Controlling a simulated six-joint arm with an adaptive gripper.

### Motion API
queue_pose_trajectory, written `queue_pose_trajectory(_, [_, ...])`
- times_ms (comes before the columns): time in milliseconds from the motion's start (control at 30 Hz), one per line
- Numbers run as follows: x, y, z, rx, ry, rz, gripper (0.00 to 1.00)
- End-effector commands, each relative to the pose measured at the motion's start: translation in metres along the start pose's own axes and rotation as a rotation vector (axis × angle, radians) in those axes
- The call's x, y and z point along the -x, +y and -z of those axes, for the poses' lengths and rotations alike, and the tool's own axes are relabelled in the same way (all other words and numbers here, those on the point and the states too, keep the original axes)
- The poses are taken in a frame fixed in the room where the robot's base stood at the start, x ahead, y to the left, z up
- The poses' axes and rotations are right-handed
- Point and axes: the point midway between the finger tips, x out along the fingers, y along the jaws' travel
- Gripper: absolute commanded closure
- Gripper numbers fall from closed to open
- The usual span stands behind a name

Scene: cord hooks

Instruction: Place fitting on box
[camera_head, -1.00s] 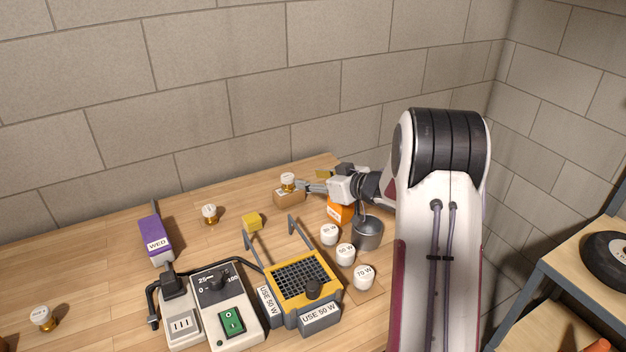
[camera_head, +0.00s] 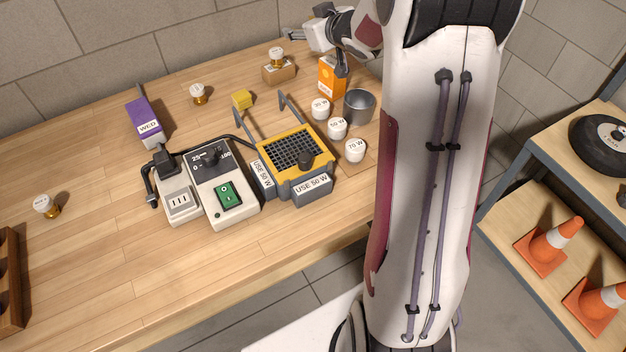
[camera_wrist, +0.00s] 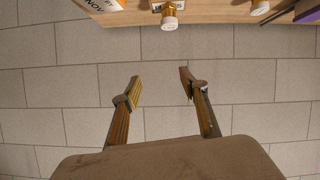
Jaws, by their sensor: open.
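A brass fitting with a white labelled top (camera_head: 277,57) stands upright on the small brown cardboard box (camera_head: 279,74) at the back of the bench. In the wrist view the same fitting (camera_wrist: 169,18) shows at the top edge. My gripper (camera_head: 288,34) is raised above and behind the box, apart from the fitting. In the wrist view its fingers (camera_wrist: 160,88) are spread with nothing between them, and wall blocks show behind.
Right of the box are an orange carton (camera_head: 332,78), a metal cup (camera_head: 359,106) and several white weights (camera_head: 337,128).

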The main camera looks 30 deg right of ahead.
Motion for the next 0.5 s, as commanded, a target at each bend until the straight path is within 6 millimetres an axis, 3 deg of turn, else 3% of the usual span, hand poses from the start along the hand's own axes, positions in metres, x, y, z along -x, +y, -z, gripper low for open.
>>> queue_pose_trajectory(200, [0.038, -0.007, 0.024, 0.007, -0.041, -0.095, 0.56])
queue_pose_trajectory(500, [0.097, -0.023, 0.035, -0.011, -0.119, -0.191, 0.56])
